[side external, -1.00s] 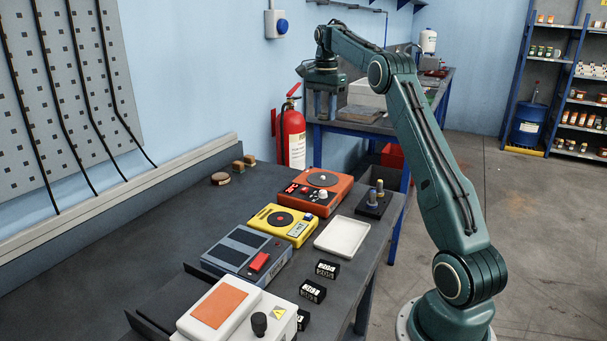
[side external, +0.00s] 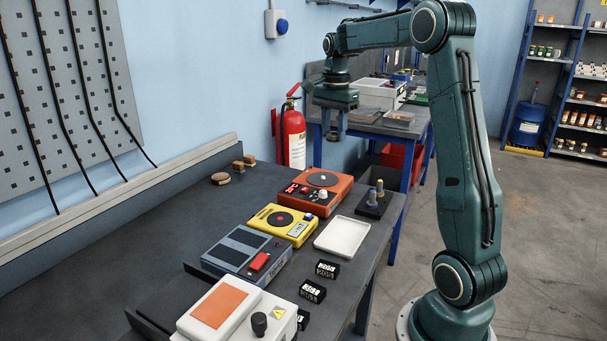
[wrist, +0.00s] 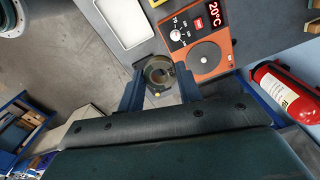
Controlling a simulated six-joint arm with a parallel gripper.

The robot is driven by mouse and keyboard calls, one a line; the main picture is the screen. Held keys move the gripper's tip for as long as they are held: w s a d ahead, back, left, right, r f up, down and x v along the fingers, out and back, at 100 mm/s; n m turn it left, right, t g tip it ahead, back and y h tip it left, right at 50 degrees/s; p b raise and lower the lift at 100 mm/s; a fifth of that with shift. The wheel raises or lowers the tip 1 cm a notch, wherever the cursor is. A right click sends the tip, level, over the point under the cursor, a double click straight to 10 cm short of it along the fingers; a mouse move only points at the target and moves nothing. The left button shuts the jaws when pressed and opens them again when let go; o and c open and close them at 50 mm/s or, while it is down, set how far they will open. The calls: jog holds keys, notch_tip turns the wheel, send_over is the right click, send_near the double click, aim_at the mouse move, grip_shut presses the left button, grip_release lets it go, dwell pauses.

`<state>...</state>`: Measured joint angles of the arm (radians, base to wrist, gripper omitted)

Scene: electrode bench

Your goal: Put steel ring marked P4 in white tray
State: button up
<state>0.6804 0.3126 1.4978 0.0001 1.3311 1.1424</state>
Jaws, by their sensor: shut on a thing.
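My gripper (side external: 334,128) hangs fingers-down in the air beyond the far end of the bench, well apart from the tray. In the wrist view my gripper (wrist: 157,82) is shut on a dark steel ring (wrist: 149,75), held between the two fingertips. I cannot read a P4 mark on it. The white tray (side external: 342,236) lies flat and empty on the right edge of the bench, in front of the orange device. It also shows in the wrist view (wrist: 122,18) at the top, beyond the fingertips.
An orange hot plate (side external: 318,188), a yellow device (side external: 283,224) and a grey device (side external: 247,248) stand left of the tray. A black block with two posts (side external: 375,200) stands just behind the tray. A fire extinguisher (side external: 293,138) is by the wall. Small black blocks (side external: 313,291) lie in front.

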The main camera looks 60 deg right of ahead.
send_over(343, 237)
notch_tip(343, 237, down, 3)
jog(key=shift+f, duration=0.15)
jog(key=shift+f, duration=0.15)
notch_tip(343, 237, down, 20)
jog(key=shift+r, duration=0.15)
dwell(1.0)
jog(key=shift+f, duration=0.2)
jog(key=o, duration=1.1)
jog(key=shift+c, duration=0.2)
jog(key=shift+r, duration=0.1)
